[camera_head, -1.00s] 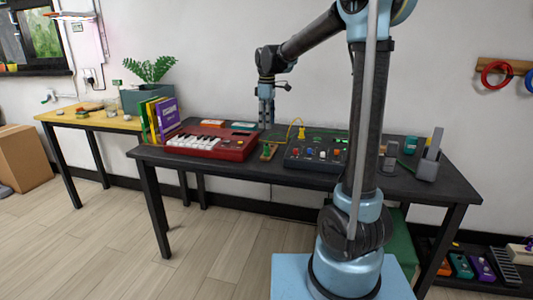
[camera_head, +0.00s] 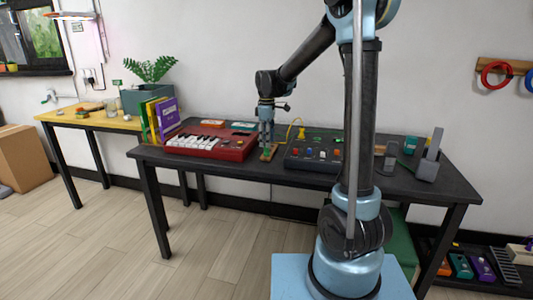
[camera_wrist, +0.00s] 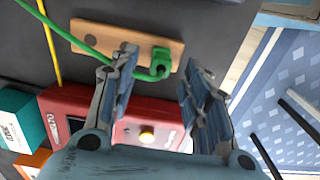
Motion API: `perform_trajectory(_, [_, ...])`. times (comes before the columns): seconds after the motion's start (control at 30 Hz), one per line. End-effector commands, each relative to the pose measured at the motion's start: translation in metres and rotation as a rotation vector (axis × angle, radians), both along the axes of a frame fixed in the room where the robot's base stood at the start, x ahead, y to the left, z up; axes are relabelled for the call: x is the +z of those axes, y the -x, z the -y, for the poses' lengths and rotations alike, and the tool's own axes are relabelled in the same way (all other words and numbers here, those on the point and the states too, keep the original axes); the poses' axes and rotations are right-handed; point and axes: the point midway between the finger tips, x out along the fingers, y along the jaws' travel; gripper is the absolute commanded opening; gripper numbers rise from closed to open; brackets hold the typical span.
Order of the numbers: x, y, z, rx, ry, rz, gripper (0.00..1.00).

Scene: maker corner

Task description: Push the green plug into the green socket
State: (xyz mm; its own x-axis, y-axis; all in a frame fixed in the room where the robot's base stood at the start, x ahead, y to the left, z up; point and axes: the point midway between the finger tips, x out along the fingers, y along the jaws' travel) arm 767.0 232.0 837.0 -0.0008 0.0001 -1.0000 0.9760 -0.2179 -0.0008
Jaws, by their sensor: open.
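The green plug (camera_wrist: 160,62) rests at the end of a small wooden strip (camera_wrist: 100,40) in the wrist view, with its green cable running off to the upper left. My gripper (camera_wrist: 160,58) is open, with one finger on each side of the plug and a gap visible at both sides. In the head view my gripper (camera_head: 267,139) points down over the wooden strip (camera_head: 268,155), between the red keyboard and the dark box. The dark box (camera_head: 303,164) has several coloured parts along its front; I cannot pick out the green socket with certainty.
The red keyboard (camera_head: 208,145) stands close on the left of my gripper. A yellow cable (camera_head: 291,129) arches up beside the dark box. A grey holder (camera_head: 428,167) stands at the right end of the black table (camera_head: 400,187).

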Motion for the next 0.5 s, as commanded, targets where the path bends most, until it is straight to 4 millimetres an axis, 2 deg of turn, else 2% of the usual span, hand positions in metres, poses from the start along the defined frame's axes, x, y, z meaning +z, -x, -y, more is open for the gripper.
perform_trajectory(0.3, [-0.04,0.0,-0.001,0.0,0.0,0.0,0.43])
perform_trajectory(0.5, [-0.048,0.0,-0.001,0.0,0.0,0.0,0.43])
